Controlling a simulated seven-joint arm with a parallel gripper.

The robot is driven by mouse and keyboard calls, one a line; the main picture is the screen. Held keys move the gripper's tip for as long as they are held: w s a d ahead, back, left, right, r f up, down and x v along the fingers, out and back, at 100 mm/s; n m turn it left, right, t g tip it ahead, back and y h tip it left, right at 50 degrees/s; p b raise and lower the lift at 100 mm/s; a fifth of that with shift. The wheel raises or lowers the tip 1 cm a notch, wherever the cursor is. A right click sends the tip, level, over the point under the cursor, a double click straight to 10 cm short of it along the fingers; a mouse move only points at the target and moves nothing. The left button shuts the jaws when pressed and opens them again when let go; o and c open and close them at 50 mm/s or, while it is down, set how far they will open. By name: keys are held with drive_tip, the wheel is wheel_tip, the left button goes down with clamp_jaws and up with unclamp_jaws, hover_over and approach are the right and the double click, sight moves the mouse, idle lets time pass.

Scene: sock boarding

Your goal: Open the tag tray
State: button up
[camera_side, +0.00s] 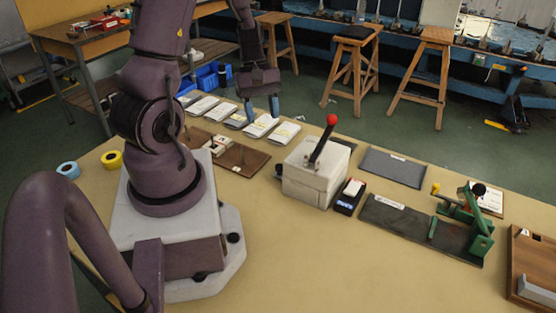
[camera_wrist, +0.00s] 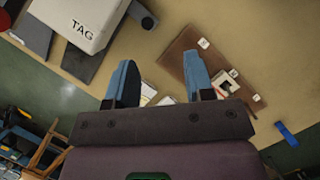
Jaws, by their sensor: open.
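A white box (camera_side: 308,183) with a red-knobbed lever (camera_side: 331,121) stands mid-table in the side view. In the wrist view a pale box lettered TAG (camera_wrist: 85,22) is at the top left, cut off by the frame edge; it looks like the same box. I cannot make out a separate tray or whether one is open. A small dark knob (camera_side: 279,172) shows at the box's left side. My gripper (camera_side: 261,106) is up and left of the box in the side view, fingers pointing down. In the wrist view my gripper (camera_wrist: 160,82) has its blue fingers apart with nothing between them.
A brown board (camera_side: 235,157) with small white pieces lies left of the box. Several white packets (camera_side: 262,125) lie along the far edge. A dark grey mat (camera_side: 393,167), a small black device (camera_side: 349,196) and a green clamp (camera_side: 474,225) are to the right. The front table is clear.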

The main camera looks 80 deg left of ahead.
sight(279, 165)
drive_tip(key=w+d+f+n, duration=0.1)
drive_tip(key=f, duration=0.3)
drive_tip(key=w+d+f+n, duration=0.1)
drive_tip(key=f, duration=0.3)
drive_tip(key=w+d+f+n, duration=0.1)
drive_tip(key=f, duration=0.3)
drive_tip(key=shift+f+t, duration=0.4)
clamp_jaws()
